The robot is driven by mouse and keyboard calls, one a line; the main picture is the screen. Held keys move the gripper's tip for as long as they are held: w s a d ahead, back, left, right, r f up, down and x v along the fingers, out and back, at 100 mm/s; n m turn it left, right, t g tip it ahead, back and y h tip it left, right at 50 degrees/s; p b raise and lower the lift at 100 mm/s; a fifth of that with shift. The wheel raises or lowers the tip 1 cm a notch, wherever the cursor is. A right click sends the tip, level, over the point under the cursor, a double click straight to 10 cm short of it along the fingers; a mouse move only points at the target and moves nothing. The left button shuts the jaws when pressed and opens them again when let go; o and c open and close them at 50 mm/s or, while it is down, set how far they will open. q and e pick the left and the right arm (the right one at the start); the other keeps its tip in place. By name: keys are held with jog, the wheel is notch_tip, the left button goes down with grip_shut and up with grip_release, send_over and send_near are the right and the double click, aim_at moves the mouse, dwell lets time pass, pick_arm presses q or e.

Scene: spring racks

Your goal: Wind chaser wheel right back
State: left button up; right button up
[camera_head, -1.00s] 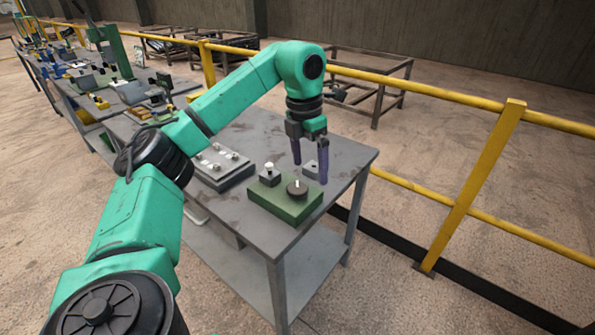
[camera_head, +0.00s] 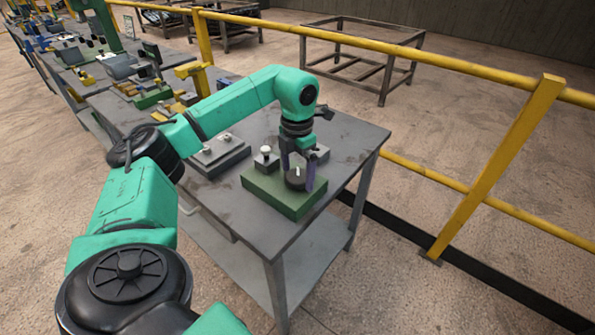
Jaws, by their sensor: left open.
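A dark round wheel (camera_head: 296,181) with a small white mark on top sits on a green block (camera_head: 270,192) near the front right of the grey table. My right gripper is not in view.
A small grey block with a white knob (camera_head: 265,158) stands at the back of the green block. A grey box (camera_head: 318,153) is behind the gripper. A grey panel with white knobs (camera_head: 218,155) lies to the left. A yellow railing (camera_head: 420,170) runs behind the table (camera_head: 350,140).

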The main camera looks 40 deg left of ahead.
pick_arm(q)
jog(key=shift+f, duration=0.1)
jog(key=shift+c, duration=1.2)
jog(key=c, duration=1)
jog(key=shift+o, duration=0.2)
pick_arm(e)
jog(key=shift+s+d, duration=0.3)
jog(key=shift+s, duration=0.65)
